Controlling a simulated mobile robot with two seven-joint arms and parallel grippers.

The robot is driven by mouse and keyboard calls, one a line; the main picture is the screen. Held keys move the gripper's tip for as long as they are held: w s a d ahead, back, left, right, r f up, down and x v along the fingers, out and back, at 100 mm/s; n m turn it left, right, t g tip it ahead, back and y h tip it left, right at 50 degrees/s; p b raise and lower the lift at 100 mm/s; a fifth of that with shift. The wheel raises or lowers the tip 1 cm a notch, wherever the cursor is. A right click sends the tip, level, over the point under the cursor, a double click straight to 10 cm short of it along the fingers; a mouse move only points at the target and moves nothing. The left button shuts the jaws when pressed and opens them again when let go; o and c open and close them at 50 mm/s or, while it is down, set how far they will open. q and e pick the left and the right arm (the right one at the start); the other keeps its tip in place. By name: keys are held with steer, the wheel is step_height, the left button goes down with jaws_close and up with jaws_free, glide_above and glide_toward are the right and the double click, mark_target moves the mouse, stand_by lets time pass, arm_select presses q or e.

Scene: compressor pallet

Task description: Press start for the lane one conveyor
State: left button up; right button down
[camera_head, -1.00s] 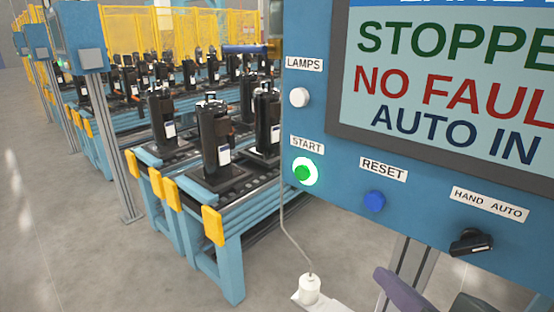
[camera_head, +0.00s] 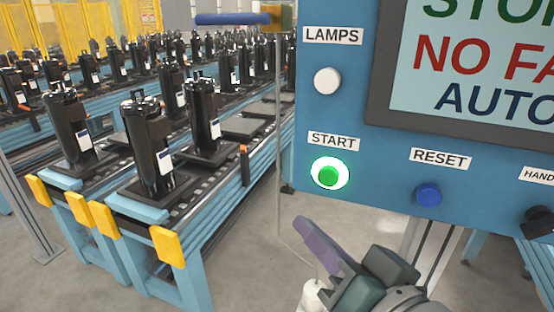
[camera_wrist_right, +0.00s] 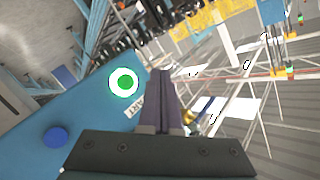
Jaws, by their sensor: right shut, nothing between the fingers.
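The green START button (camera_head: 328,176), with a white ring lit around it, is on the blue control panel (camera_head: 385,232) under a START label. It also shows in the right wrist view (camera_wrist_right: 124,82), left of the fingertips. My right gripper (camera_head: 302,226) is shut and empty, its purple fingers pointing up and left. In the head view the fingertips are below and slightly left of the button, apart from it. In the right wrist view the shut fingers (camera_wrist_right: 164,76) stand in the middle. The panel screen (camera_head: 475,60) is partly cut off. My left gripper is not in view.
A white LAMPS button (camera_head: 327,81) is above START; a blue RESET button (camera_head: 428,194) is to its right. A black HAND AUTO switch (camera_head: 538,222) is at the right edge. Conveyors carrying black compressors (camera_head: 148,148) stand left, with yellow end pads (camera_head: 167,247).

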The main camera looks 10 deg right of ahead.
mark_target(330, 189)
steer(key=shift+w+d, duration=0.1)
steer(key=shift+w+d+b, duration=0.45)
steer(key=shift+w+d, duration=0.35)
steer(key=shift+w, duration=0.4)
steer(key=shift+w+d+b, duration=0.4)
steer(key=shift+w+d, duration=0.35)
steer(key=shift+w, duration=0.4)
steer(key=shift+w+d+b, duration=0.45)
steer(key=shift+w+d, duration=0.35)
steer(key=shift+w, duration=0.4)
steer(key=shift+w, duration=0.1)
steer(key=shift+w+d, duration=0.2)
steer(key=shift+w, duration=0.05)
